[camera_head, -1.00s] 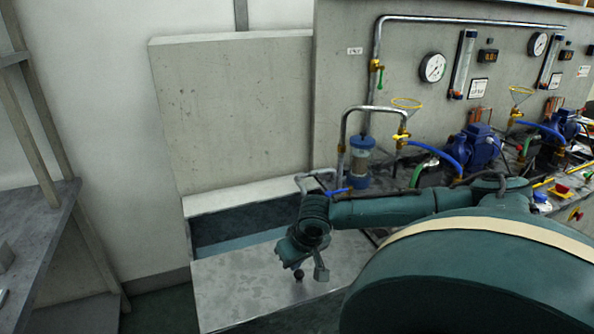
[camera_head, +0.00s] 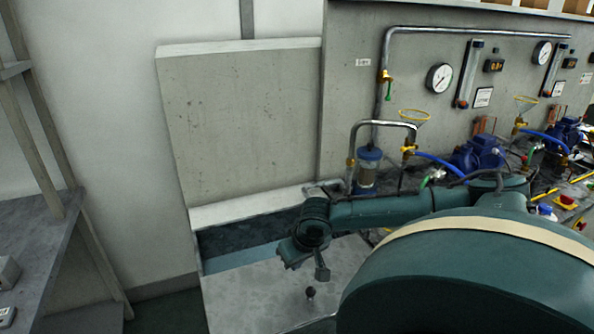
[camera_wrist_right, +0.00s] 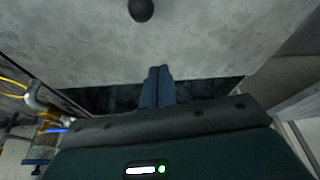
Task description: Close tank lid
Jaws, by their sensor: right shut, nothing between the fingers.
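The tank lid (camera_head: 255,297) is a flat grey metal plate with a dark round knob (camera_head: 310,292). It lies over the near part of the tank. Behind its far edge the tank (camera_head: 240,211) is open, showing a dark strip with a blue-grey band. My right gripper (camera_head: 322,272) hangs above the lid, beyond the knob, shut and empty. In the right wrist view the shut fingers (camera_wrist_right: 156,84) stand in front of the dark opening near the lid's edge. The knob (camera_wrist_right: 141,9) is apart from them at the top. My left gripper is not in view.
A concrete panel (camera_head: 240,130) rises behind the tank. Pipes (camera_head: 383,130), a blue-capped filter (camera_head: 368,170), gauges and blue pumps (camera_head: 478,155) are on the right. A grey shelf (camera_head: 40,240) stands at the left, with floor between it and the tank.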

